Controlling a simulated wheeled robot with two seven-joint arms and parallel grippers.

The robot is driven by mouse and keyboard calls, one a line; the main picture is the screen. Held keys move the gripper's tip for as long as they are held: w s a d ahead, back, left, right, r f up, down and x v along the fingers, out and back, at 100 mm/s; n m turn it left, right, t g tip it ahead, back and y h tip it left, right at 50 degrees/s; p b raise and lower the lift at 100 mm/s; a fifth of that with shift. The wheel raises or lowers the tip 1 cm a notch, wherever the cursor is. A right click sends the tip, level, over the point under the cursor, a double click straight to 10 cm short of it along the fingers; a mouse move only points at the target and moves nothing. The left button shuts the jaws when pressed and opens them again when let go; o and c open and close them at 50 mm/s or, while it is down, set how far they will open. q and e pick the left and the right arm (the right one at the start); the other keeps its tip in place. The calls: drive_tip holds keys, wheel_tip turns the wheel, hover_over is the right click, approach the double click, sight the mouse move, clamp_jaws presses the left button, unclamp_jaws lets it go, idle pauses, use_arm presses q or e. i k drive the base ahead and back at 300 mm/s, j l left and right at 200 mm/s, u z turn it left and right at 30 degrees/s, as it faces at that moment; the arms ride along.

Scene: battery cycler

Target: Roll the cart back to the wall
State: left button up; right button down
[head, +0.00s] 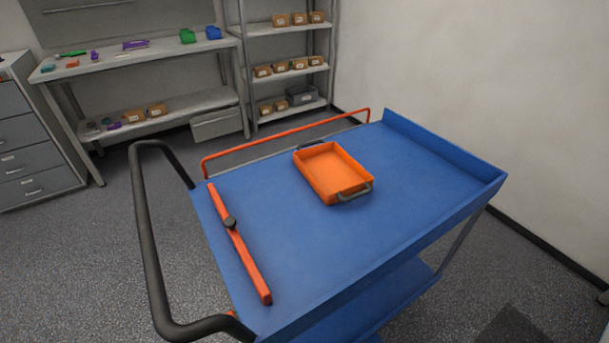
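The cart has a blue top (420,180) with a raised rim and a lower blue shelf (400,295). A black push handle (146,235) sticks out on its left side. An orange rail (285,137) runs along its far edge. An orange bar (238,243) with a dark knob lies along the handle end of the top. An orange tray (335,173) with grey handles sits on the top and looks empty. The wall (450,70) is behind and to the right of the cart, with floor between them at the right. Neither of my grippers shows.
A workbench (140,62) with small coloured items stands at the back left. A shelf rack (290,62) with small boxes is at the back middle. A grey drawer cabinet (32,145) is at the far left. Grey floor (70,265) is clear left of the cart. A dark mat (515,328) lies at the lower right.

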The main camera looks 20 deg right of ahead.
sight(341, 272)
drive_tip(key=z, duration=1.05)
